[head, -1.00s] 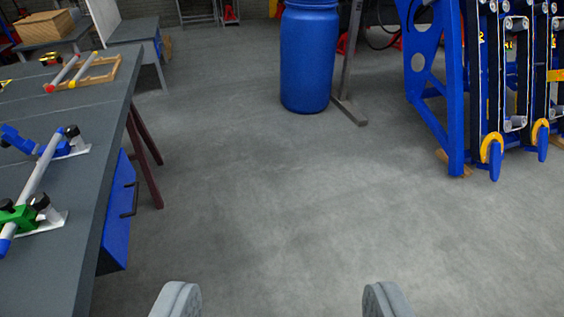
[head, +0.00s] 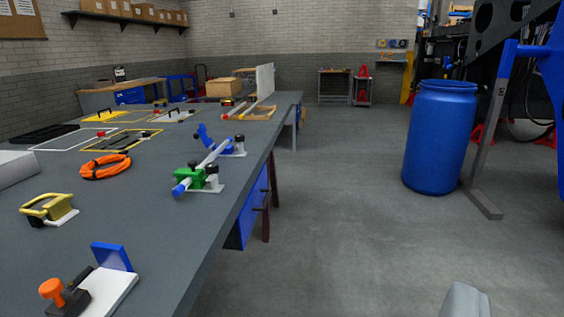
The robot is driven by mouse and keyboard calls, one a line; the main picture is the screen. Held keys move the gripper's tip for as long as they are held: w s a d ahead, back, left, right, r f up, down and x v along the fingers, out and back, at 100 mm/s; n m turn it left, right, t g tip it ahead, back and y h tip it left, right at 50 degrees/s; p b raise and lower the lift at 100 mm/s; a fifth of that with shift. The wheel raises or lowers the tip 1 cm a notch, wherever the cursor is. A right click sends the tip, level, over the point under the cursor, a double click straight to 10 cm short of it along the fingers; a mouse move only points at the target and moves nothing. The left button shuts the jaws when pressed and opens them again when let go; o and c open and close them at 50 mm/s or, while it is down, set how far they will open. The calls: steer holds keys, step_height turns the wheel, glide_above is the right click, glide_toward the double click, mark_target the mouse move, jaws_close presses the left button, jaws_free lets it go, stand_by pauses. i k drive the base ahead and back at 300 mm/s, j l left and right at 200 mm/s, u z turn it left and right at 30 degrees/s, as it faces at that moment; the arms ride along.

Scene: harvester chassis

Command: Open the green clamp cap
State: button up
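The green clamp (head: 188,180) sits on a white base plate on the dark grey workbench (head: 150,235), near its right edge. It is closed around a pale tube (head: 212,156) with a blue end, and black knobs show on and beside it. A blue clamp (head: 229,150) holds the far part of the tube, with its blue cap part raised at the left. One grey finger of my gripper (head: 465,303) shows at the bottom right, far from the clamp, with no finger against it. The other finger is out of view.
An orange cable coil (head: 105,167), a yellow handle (head: 47,208) and a fixture with an orange knob (head: 70,293) are on the bench. A blue barrel (head: 439,138) stands on the floor at the right. The floor between bench and barrel is clear.

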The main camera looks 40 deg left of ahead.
mark_target(182, 174)
steer(key=u, duration=1.4)
steer(key=i+l, duration=0.1)
steer(key=l, duration=0.35)
steer(key=i+l+u, duration=0.15)
steer(key=i+l, duration=0.45)
steer(key=l, duration=0.15)
steer(key=i, duration=0.2)
